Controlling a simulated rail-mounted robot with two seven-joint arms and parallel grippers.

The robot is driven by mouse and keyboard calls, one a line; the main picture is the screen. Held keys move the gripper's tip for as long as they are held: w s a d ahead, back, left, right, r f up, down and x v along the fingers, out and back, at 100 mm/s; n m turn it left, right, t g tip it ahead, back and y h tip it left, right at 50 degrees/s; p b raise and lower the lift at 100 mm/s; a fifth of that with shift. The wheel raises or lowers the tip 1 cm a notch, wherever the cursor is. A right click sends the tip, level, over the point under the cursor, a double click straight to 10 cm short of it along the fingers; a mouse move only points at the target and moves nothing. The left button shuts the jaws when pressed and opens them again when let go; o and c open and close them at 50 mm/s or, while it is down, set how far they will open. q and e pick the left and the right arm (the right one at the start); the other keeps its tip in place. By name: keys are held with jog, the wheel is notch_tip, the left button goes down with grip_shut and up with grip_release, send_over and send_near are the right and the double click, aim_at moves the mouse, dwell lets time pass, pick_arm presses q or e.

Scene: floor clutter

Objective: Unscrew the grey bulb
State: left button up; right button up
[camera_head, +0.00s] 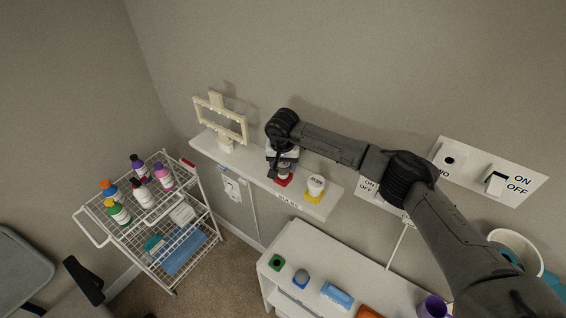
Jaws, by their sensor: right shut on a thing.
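My right gripper (283,164) reaches in from the right and points down over the wall shelf (236,164). It is shut on a bulb (284,173), which looks greyish and is mostly hidden by the fingers. The bulb is upright, right at a red base (283,182) on the shelf. I cannot tell whether it is still seated in that base. A pale bulb (316,183) stands to the right in a yellow base (312,198). My left gripper is not in view.
A cream frame (222,118) stands on the shelf's left end. A white wire cart (150,215) with several bottles is at left. Wall switch panels (490,172) are at right. A lower white cabinet (330,275) holds a blue block (337,294) and other small items.

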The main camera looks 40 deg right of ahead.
jog(key=shift+f, duration=0.25)
jog(key=o, duration=0.7)
jog(key=shift+r, duration=0.5)
notch_tip(320, 180, up, 13)
jog(key=s+a+b, duration=0.1)
jog(key=b, duration=0.1)
jog(key=shift+f, duration=0.15)
jog(key=shift+s+a, duration=0.1)
jog(key=shift+m, duration=0.3)
